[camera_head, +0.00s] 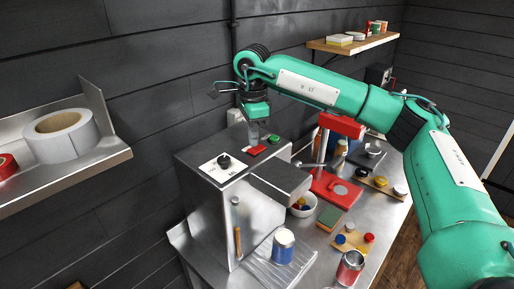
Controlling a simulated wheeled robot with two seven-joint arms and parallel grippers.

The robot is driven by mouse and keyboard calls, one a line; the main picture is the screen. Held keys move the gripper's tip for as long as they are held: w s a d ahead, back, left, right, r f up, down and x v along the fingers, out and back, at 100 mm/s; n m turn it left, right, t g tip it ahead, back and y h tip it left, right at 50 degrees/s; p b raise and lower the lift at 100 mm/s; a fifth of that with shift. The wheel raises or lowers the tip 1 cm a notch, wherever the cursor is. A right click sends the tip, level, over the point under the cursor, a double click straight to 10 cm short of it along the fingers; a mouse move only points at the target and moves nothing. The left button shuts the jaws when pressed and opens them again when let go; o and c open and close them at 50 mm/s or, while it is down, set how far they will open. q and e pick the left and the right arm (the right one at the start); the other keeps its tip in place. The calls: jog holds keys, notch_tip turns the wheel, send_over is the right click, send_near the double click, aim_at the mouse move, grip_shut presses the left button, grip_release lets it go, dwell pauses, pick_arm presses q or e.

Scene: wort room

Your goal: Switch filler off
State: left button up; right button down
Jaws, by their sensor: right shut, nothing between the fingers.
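The filler looks to be the steel box-shaped machine (212,205) on the metal bench. Its top carries a black knob (224,160) on a white label, a red button or plate (256,150) and a green button (274,139). My right arm reaches in from the right. My right gripper (253,138) points down, shut and empty, right at the red part. I cannot tell whether it touches or presses it. The fingertips hide part of that spot. My left gripper does not show.
A red press (336,190) stands right of the machine. A blue and white can (283,246) is on the machine's front tray, and a red can (349,268) stands on the bench. A bowl (302,204) sits between. A left shelf (117,153) holds tape rolls.

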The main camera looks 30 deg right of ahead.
aim_at(254, 150)
jog(key=shift+f+b, duration=0.65)
jog(key=shift+f, duration=0.3)
dwell(0.9)
jog(key=shift+r, duration=0.1)
jog(key=shift+r+p, duration=1.85)
jog(key=shift+r, duration=1.6)
